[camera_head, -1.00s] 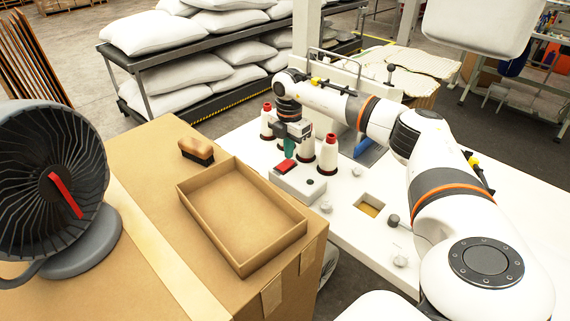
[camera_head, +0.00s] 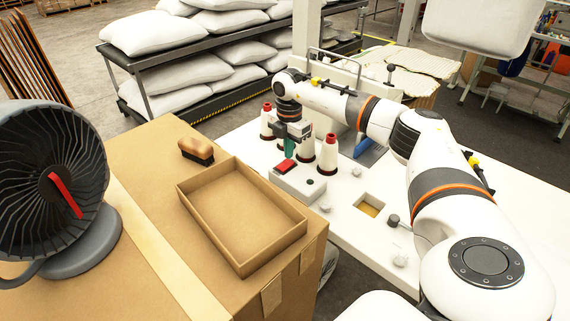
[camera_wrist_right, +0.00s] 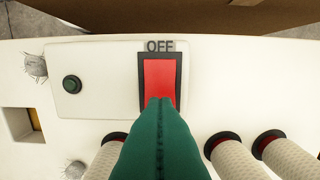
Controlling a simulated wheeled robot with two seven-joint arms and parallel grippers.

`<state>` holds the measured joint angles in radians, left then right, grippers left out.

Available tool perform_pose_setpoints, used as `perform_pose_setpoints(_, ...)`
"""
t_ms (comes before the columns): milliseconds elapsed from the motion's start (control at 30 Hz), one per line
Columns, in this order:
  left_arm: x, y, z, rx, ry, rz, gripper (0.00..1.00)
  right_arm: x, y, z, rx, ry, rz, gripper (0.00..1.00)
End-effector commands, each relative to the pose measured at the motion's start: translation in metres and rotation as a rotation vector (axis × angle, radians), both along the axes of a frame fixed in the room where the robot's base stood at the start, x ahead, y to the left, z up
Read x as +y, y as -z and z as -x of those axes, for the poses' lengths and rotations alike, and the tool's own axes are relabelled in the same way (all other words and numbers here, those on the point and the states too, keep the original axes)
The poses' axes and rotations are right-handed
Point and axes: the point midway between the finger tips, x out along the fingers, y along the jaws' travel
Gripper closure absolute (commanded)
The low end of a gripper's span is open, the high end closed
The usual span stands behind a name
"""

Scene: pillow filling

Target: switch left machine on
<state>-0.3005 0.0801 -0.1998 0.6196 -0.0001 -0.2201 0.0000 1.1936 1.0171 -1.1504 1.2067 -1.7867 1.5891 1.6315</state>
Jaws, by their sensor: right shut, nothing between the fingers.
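The left machine's white switch box (camera_head: 301,187) stands on the white table, with a red rocker switch (camera_head: 285,167) on its top. In the right wrist view the red switch (camera_wrist_right: 160,80) sits in a black frame under the word OFF, with a round dark green button (camera_wrist_right: 72,84) to its left. My right gripper (camera_head: 290,154) is shut and empty, its green fingers together just at the switch. In the right wrist view the fingertips (camera_wrist_right: 160,103) overlap the lower part of the red switch; I cannot tell whether they touch it. My left gripper is not in view.
White thread cones (camera_head: 328,154) stand close around my right gripper. An empty cardboard tray (camera_head: 215,228), a brush (camera_head: 197,150) and a grey fan (camera_head: 88,243) are on the cardboard-coloured surface at left. A shelf of white pillows (camera_head: 190,69) is behind.

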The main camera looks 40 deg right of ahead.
Motion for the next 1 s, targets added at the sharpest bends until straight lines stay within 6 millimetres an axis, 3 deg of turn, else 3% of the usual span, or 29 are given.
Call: perform_pose_setpoints(1000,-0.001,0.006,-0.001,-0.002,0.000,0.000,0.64,0.000,0.013,0.000,0.000,0.000,0.000,1.00)
